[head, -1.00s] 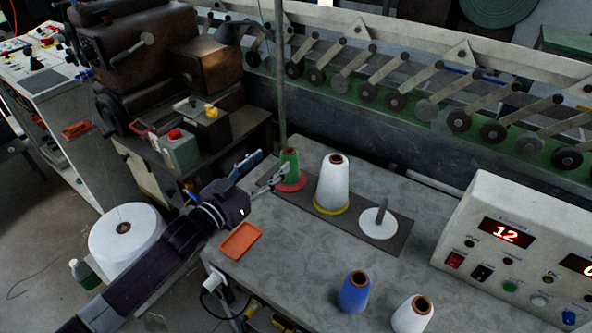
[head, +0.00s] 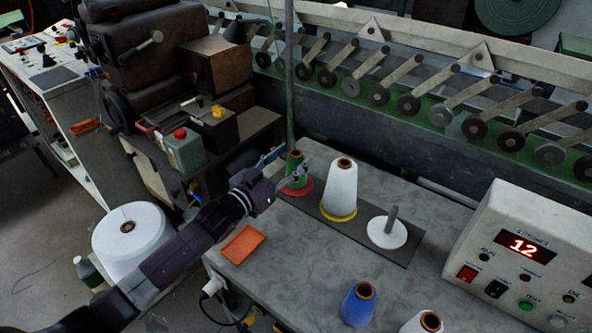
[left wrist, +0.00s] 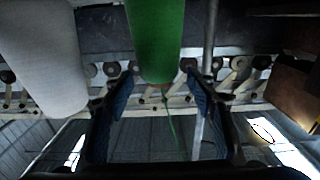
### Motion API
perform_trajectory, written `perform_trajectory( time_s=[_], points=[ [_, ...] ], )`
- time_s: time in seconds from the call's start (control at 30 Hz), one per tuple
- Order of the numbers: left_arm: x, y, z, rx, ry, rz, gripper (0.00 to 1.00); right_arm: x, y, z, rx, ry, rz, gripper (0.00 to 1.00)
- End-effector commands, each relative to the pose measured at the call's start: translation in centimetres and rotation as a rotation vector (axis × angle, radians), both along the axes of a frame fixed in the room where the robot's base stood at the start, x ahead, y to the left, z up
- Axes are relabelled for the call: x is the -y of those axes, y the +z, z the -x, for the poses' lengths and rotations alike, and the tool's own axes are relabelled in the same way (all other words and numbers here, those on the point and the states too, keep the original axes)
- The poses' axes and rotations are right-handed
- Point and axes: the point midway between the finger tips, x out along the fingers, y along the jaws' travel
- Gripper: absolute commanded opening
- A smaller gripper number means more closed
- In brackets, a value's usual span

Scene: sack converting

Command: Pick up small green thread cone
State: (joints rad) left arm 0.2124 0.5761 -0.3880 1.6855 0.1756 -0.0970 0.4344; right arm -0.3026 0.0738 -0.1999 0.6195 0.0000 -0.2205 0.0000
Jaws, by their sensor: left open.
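The small green thread cone (head: 295,167) stands upright on a red disc (head: 305,190) at the left end of the dark base strip on the table. My left gripper (head: 284,167) is open at the cone, with one finger on its far side and one in front of it. In the left wrist view the green cone (left wrist: 156,40) comes down from the top between the two open fingertips (left wrist: 160,80), a thread hanging from it. I cannot tell whether either finger touches it. My right gripper is not in view.
A white cone (head: 341,188) on a yellow disc stands just right of the green cone. Beyond it is an empty white spindle disc (head: 387,232). A thin upright pole (head: 289,80) rises close behind. An orange tray (head: 243,243), blue cone (head: 358,304) and control box (head: 520,250) share the table.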

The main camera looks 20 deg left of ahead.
Motion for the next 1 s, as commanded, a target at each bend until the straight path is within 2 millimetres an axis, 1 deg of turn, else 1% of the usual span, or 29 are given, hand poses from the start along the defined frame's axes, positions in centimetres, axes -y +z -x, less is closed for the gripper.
perform_trajectory(
  time_s=[0.03,0.13,0.43,0.47,0.9,1.0],
  points=[
    [0.3,0.1,-0.7,0.001,0.000,0.001,0.52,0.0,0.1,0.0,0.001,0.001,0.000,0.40],
    [0.6,0.1,-1.5,0.001,-0.001,0.001,0.52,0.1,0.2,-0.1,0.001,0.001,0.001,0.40],
    [0.8,-0.1,-1.8,0.000,-0.002,0.001,0.52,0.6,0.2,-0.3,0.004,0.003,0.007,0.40],
    [0.8,-0.1,-1.8,0.000,-0.002,0.001,0.50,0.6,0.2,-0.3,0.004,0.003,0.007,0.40],
    [0.8,-0.1,-1.7,0.000,-0.002,0.000,0.01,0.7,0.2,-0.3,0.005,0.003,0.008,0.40],
    [0.7,-0.1,-1.8,0.000,-0.002,0.000,0.00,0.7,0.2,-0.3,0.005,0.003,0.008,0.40]
  ],
)
